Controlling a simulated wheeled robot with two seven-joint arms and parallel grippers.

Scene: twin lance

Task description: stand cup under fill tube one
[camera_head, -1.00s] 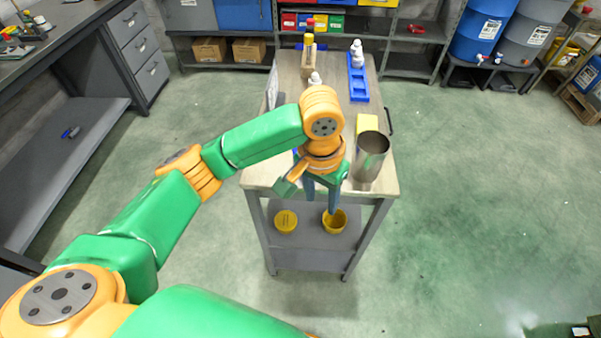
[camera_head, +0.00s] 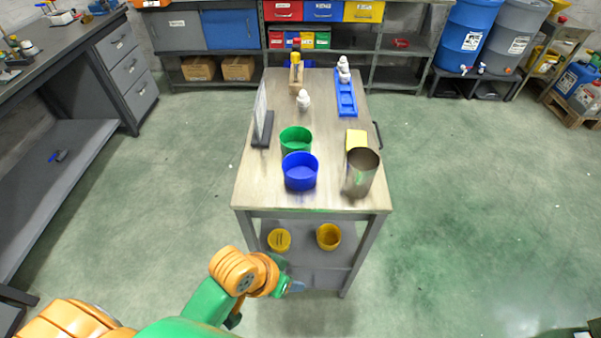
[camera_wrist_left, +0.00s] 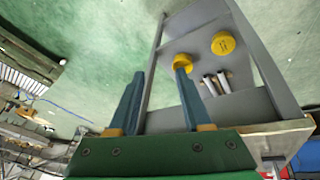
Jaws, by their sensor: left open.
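A blue cup (camera_head: 300,172) and a green cup (camera_head: 296,140) stand close together on the table's near half. A grey metal cylinder (camera_head: 361,172) stands to their right near the front edge. Two round yellow things, one lidded-looking (camera_head: 279,240) and one open cup (camera_head: 329,236), are on the lower shelf; both also show in the left wrist view (camera_wrist_left: 223,43). My left gripper (camera_wrist_left: 159,73) is open and empty, low in front of the table; it shows small in the head view (camera_head: 294,287). My right gripper is out of view. I cannot make out a fill tube.
The table (camera_head: 245,190) also carries a yellow block (camera_head: 356,140), a blue tray (camera_head: 346,95) with white bottles, a lone white bottle (camera_head: 303,101), a wooden holder (camera_head: 296,78) and an upright panel (camera_head: 262,117). Open floor lies on both sides.

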